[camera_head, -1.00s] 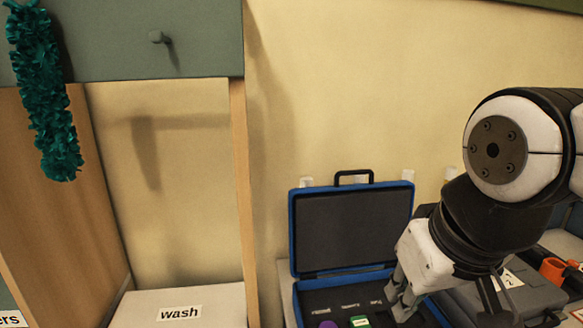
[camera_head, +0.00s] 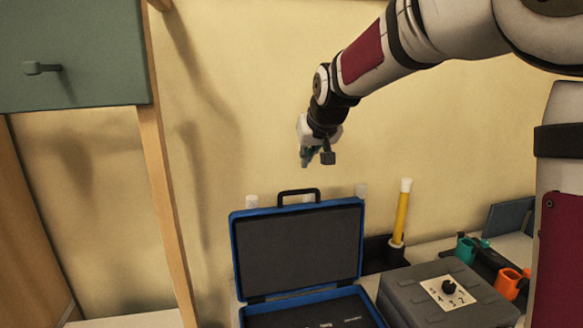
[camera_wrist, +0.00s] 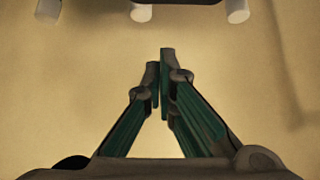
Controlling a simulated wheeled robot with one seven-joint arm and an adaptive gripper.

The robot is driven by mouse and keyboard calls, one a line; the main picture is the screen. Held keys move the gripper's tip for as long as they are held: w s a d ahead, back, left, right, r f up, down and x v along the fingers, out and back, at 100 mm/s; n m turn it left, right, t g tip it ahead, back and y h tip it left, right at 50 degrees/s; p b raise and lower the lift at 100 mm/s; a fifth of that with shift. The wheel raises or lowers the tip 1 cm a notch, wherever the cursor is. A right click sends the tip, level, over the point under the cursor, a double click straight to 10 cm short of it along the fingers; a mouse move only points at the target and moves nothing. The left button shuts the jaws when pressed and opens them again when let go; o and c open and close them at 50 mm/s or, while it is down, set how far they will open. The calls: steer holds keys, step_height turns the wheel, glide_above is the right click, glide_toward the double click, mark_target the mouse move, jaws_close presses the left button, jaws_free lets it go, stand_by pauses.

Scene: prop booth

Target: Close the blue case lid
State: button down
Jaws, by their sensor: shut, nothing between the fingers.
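The blue case stands open, with its lid (camera_head: 297,245) raised upright and its dark lining facing me. A black handle (camera_head: 298,193) tops the lid. The case base (camera_head: 312,297) is cut off by the bottom of the head view, so most of its contents are hidden. My gripper (camera_head: 306,162) hangs above the lid's top edge, close to the wall and apart from the handle. In the wrist view its fingers (camera_wrist: 159,62) are together and hold nothing. A dark edge at the top of that view may be the lid.
Pale pegs (camera_head: 361,190) stick up behind the lid. Right of the case are a grey box with a numbered dial (camera_head: 448,292), a yellow stick (camera_head: 400,213) and orange (camera_head: 508,284) and teal (camera_head: 466,249) items. A green cabinet (camera_head: 75,60) hangs at the upper left.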

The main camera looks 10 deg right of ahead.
step_height(320, 180, down, 7)
steer(key=w+p, duration=0.2)
steer(key=shift+w+f, duration=0.15)
stand_by(0.4)
stand_by(0.3)
